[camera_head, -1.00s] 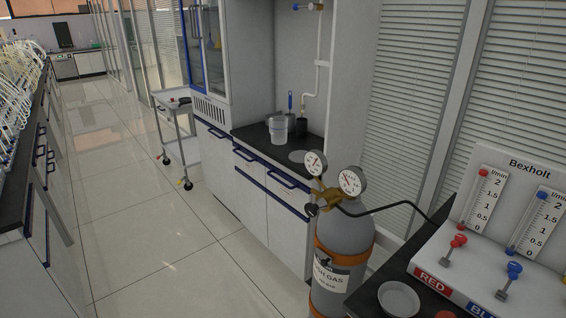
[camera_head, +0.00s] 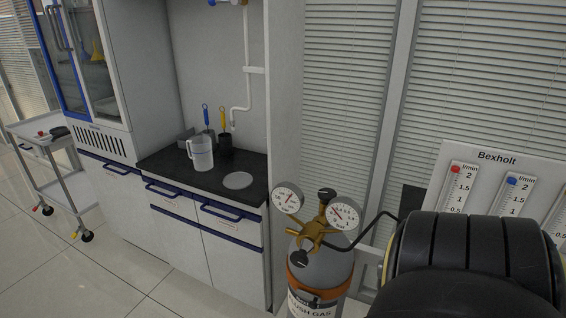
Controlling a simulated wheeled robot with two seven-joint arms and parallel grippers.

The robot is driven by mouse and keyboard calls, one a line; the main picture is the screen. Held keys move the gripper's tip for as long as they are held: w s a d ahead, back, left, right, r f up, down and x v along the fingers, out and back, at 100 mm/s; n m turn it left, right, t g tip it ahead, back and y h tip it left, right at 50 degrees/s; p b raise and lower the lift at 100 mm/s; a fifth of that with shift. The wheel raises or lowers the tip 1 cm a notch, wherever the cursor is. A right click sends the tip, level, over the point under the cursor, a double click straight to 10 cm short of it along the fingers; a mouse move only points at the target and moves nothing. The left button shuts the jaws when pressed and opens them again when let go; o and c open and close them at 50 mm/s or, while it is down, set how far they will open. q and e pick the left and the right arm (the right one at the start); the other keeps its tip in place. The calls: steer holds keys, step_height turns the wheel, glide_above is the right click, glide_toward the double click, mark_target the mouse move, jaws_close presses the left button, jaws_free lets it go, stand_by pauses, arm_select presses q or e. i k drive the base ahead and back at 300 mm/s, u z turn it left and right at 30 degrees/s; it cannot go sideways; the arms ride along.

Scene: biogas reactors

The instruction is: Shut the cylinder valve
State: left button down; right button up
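The grey gas cylinder (camera_head: 327,271) stands right of the lower middle, with an orange band (camera_head: 324,286) and a label partly reading "USH GAS". On top of it sits a brass valve and regulator (camera_head: 314,232) with two round dial gauges, the left gauge (camera_head: 288,198) and the right gauge (camera_head: 343,215). A black knob (camera_head: 327,194) shows above the brass body, and another dark knob (camera_head: 299,258) shows at its lower left. Which knob is the cylinder valve, and how far it is turned, I cannot tell. Neither of my grippers is in view.
A black part of my arm covers the lower right, hiding much of the Bexholt flow panel (camera_head: 497,156). A black hose (camera_head: 372,228) runs right from the regulator. A counter (camera_head: 155,160) with a jug (camera_head: 201,153) stands left; a trolley (camera_head: 52,180) stands beyond. Floor is clear at lower left.

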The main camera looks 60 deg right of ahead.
mark_target(325, 195)
steer(key=i, duration=1.95)
steer(key=z, duration=3.25)
